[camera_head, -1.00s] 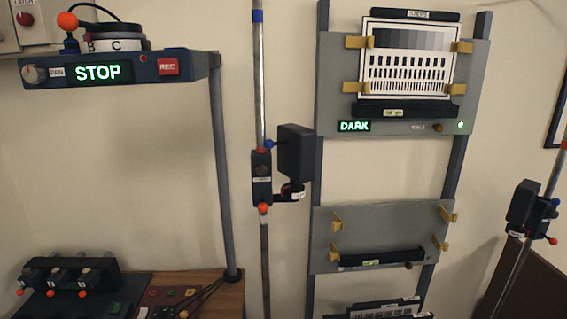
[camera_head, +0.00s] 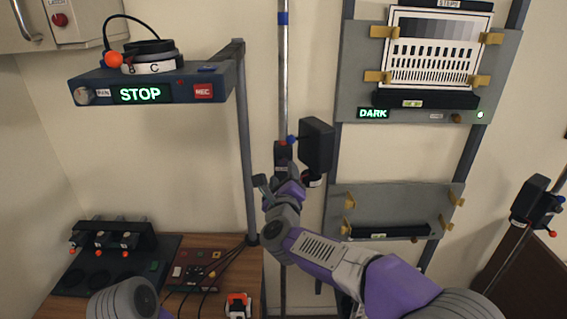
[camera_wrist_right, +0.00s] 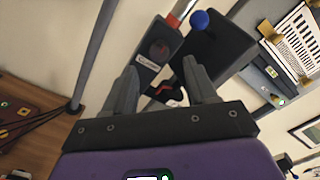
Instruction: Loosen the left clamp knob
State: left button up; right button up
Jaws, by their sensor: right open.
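The left clamp (camera_head: 283,152) is a dark block on the left vertical pole. A blue ball knob (camera_head: 291,139) sits at its upper side, and a black panel (camera_head: 317,145) is mounted on its right. My right gripper (camera_head: 276,180) is just below and in front of the clamp and hides its lower part, including any orange knob there. In the right wrist view the open fingers (camera_wrist_right: 160,68) point at the clamp block (camera_wrist_right: 158,48), with a red and black part (camera_wrist_right: 174,97) showing between them. The blue knob (camera_wrist_right: 200,19) is beyond the right finger. Contact cannot be told.
A shelf with a STOP display (camera_head: 140,94) is at the upper left. The grey rack plate with the chart (camera_head: 405,106) and a lower plate (camera_head: 362,205) stand right of the pole. Another clamp (camera_head: 533,202) is at far right. Cables (camera_head: 215,275) lie on the table.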

aim_at(284, 164)
jog(key=shift+w+p, duration=0.6)
jog(key=shift+w, duration=1.95)
jog(key=c, duration=1.1)
jog(key=shift+o, duration=0.2)
